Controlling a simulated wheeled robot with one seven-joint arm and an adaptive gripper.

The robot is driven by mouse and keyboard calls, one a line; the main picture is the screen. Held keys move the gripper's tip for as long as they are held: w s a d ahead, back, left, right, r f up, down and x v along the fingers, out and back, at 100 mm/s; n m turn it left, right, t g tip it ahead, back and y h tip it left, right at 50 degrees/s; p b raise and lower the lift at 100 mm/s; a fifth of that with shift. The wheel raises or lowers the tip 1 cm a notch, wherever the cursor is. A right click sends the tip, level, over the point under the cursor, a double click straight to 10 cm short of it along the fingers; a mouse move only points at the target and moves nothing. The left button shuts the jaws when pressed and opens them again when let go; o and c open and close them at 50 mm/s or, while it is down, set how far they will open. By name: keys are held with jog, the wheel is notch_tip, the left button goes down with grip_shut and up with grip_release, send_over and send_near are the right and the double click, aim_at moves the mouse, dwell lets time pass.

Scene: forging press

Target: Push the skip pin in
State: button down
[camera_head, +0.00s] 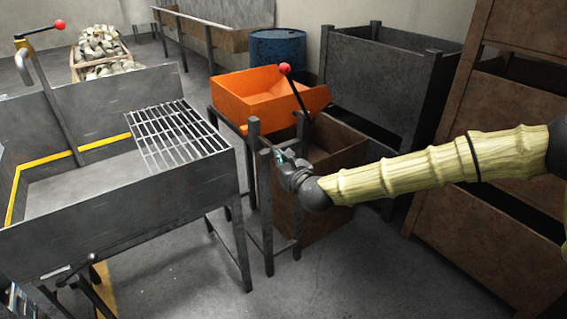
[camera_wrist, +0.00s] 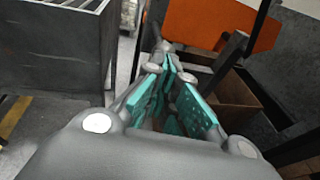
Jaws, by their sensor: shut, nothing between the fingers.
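The orange skip (camera_head: 262,95) sits on a dark metal stand (camera_head: 254,180), tilted toward the right; its orange side also fills the top of the wrist view (camera_wrist: 215,22). A lever with a red knob (camera_head: 285,69) rises in front of it. My gripper (camera_head: 281,156) is at the front of the stand, below the skip, by the upper part of the frame. In the wrist view its teal-padded fingers (camera_wrist: 169,64) converge at the tips with nothing visible between them. I cannot make out the skip pin; the fingertips and the frame may hide it. Contact with the stand is unclear.
A brown bin (camera_head: 338,150) stands under and right of the skip. A grey tank with a grate (camera_head: 178,135) is close on the left. A dark metal crate (camera_head: 385,85) and a blue drum (camera_head: 278,49) are behind. The floor in front (camera_head: 340,275) is clear.

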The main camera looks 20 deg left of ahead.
aim_at(272, 153)
dwell(0.3)
jog(key=x, duration=0.1)
jog(key=b+x, duration=0.1)
jog(key=x, duration=0.2)
jog(key=shift+s+a+r, duration=0.2)
jog(key=shift+a, duration=0.2)
jog(key=shift+w+a+b, duration=0.25)
jog(key=shift+a+b, duration=0.05)
jog(key=shift+r, duration=0.2)
jog(key=shift+s+d, duration=0.3)
jog(key=shift+d, duration=0.05)
jog(key=v, duration=1.3)
